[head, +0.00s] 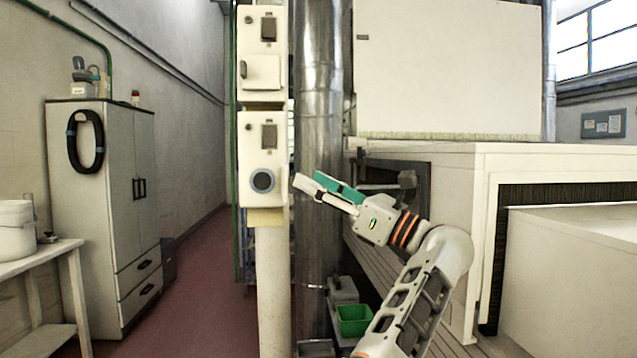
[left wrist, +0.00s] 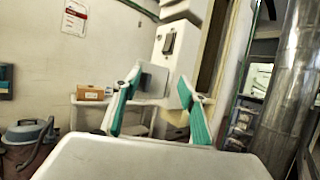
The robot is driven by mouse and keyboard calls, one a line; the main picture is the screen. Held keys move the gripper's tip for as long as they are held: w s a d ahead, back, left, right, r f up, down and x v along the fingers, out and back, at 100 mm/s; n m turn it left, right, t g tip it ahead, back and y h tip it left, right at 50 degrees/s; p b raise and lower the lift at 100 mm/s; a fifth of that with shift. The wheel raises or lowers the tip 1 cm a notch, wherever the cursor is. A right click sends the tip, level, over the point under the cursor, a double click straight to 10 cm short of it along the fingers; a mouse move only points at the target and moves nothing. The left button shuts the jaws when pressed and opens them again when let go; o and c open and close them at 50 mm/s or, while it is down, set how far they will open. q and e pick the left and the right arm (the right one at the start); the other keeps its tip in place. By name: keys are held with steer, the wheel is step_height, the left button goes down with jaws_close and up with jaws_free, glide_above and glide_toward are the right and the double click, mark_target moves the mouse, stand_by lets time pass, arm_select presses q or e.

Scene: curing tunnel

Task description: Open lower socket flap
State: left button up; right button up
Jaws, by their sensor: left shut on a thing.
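The lower socket box (head: 263,150) is on the post, with a dark switch and a round blue-ringed socket (head: 262,181) that is uncovered in the head view. The lower socket flap (left wrist: 152,80) stands out from the box as a pale grey plate in the left wrist view, swung open. My left gripper (head: 306,185) is just right of the box. It also shows in the left wrist view (left wrist: 160,88), its teal-padded fingers on both sides of the flap, shut on it. The exact contact is hard to see. My right gripper is not in view.
The upper socket box (head: 262,45) sits above, its flap (head: 261,72) closed. A metal duct (head: 316,120) stands behind my left gripper. The large white machine (head: 450,160) is at the right. A green bin (head: 354,320) is low down. The aisle floor at left is clear.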

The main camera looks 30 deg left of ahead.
arm_select(q)
step_height(320, 180, up, 10)
stand_by(0.5)
steer(key=shift+c, duration=0.4)
